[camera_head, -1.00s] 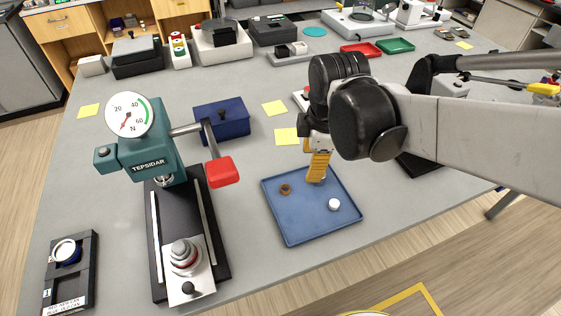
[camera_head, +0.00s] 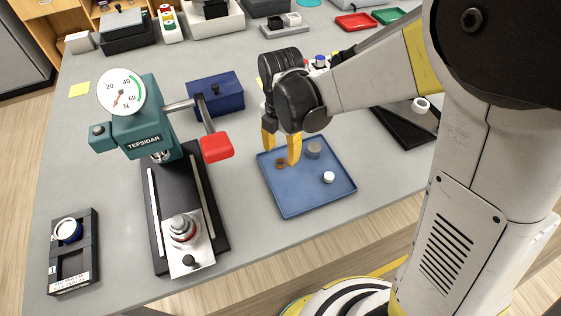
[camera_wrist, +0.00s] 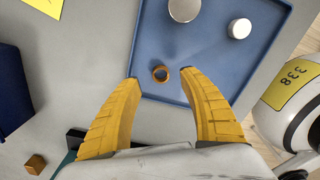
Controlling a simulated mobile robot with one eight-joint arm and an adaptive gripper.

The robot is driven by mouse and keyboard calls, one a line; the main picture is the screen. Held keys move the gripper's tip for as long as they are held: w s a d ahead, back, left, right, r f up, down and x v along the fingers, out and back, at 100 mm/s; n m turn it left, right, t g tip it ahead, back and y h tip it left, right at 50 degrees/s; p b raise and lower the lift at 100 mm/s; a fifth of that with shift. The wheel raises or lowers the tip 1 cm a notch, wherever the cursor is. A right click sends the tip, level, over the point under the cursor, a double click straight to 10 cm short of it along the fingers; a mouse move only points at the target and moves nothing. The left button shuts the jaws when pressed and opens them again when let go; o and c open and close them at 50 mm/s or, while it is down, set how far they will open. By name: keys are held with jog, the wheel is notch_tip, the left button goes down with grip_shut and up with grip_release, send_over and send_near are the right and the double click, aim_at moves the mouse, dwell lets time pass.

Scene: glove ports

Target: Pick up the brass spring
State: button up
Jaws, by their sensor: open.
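The brass spring (camera_head: 280,163) is a small brown-gold ring lying on the blue tray (camera_head: 300,206), near its left back side. In the wrist view the spring (camera_wrist: 161,74) shows as a ring with a dark hole, just beyond and between the fingertips. My gripper (camera_head: 281,156) has yellow fingers spread apart above the tray's back left part. The height gap between fingertips and spring is hard to tell.
A grey cylinder (camera_head: 314,149) and a small white cylinder (camera_head: 328,177) stand on the tray. A teal press (camera_head: 145,130) with a red-ended lever (camera_head: 217,146) stands left of the tray. A dark blue box (camera_head: 217,93) is behind. A black tray (camera_head: 408,125) lies to the right.

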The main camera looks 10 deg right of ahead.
aim_at(281, 161)
notch_tip(281, 161, down, 4)
jog(key=shift+s+a+f+b, duration=0.1)
jog(key=shift+s+b, duration=0.05)
jog(key=shift+b, duration=0.6)
jog(key=c, duration=0.9)
jog(key=shift+r, duration=0.2)
jog(key=shift+c, duration=0.2)
